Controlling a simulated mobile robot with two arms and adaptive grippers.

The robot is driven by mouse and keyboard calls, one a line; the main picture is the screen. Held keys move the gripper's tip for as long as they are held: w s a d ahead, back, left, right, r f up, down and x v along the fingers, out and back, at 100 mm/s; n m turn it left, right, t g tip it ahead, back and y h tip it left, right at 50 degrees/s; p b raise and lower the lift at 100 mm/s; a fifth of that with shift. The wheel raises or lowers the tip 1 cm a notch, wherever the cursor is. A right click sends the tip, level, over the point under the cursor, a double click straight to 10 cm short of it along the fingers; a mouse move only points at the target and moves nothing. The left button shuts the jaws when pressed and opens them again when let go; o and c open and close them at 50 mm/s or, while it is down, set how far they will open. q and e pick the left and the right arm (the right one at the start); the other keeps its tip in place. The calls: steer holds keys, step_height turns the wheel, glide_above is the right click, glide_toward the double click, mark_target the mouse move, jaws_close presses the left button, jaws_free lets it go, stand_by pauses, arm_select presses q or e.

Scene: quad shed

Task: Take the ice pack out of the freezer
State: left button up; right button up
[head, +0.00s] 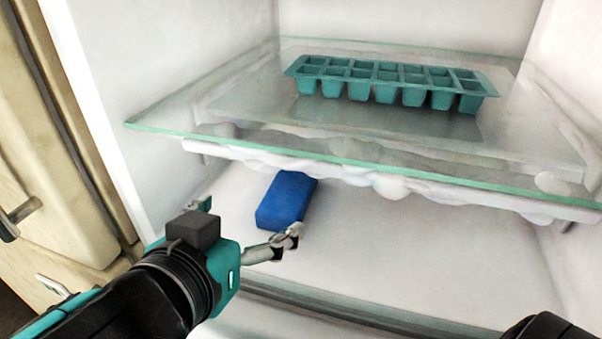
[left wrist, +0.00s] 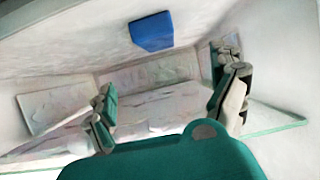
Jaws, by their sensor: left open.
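The ice pack (head: 285,200) is a blue block lying on the white freezer floor, below the glass shelf. It also shows in the left wrist view (left wrist: 152,31), near the top of the picture. My left gripper (head: 246,219) reaches into the freezer from the front left. Its fingers are spread open and empty, short of the pack on its near side; one fingertip shows close to the pack's near right corner. In the left wrist view the open fingers (left wrist: 166,85) stand apart, with the pack beyond them.
A glass shelf (head: 160,122) with a frosted underside hangs over the pack and carries a teal ice cube tray (head: 385,82). White freezer walls stand on both sides. The freezer floor (head: 430,245) right of the pack is clear. A wooden cabinet (head: 50,160) stands at left.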

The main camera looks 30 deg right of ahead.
mark_target(289, 187)
arm_select(q)
steer(key=p+x, duration=0.1)
steer(key=x, duration=0.3)
steer(key=shift+w+d+p, duration=0.1)
steer(key=shift+d+p, duration=0.15)
steer(key=shift+p, duration=0.1)
steer(key=p+x, duration=0.1)
steer(key=x, duration=0.4)
steer(key=shift+w+d+r, duration=0.1)
steer(key=shift+w+d, duration=0.05)
steer(key=shift+d, duration=0.05)
steer(key=shift+w+d+f, duration=0.2)
steer(key=shift+w+d+p, duration=0.2)
steer(key=shift+p, duration=0.3)
steer(key=p+x, duration=0.2)
steer(key=x, duration=0.2)
steer(key=shift+s, duration=0.15)
steer(key=shift+w+d+f, duration=0.25)
steer(key=shift+d+f, duration=0.05)
steer(key=shift+d, duration=0.05)
arm_select(e)
step_height(289, 187, up, 6)
steer(key=shift+s+a, duration=0.3)
steer(key=shift+s, duration=0.1)
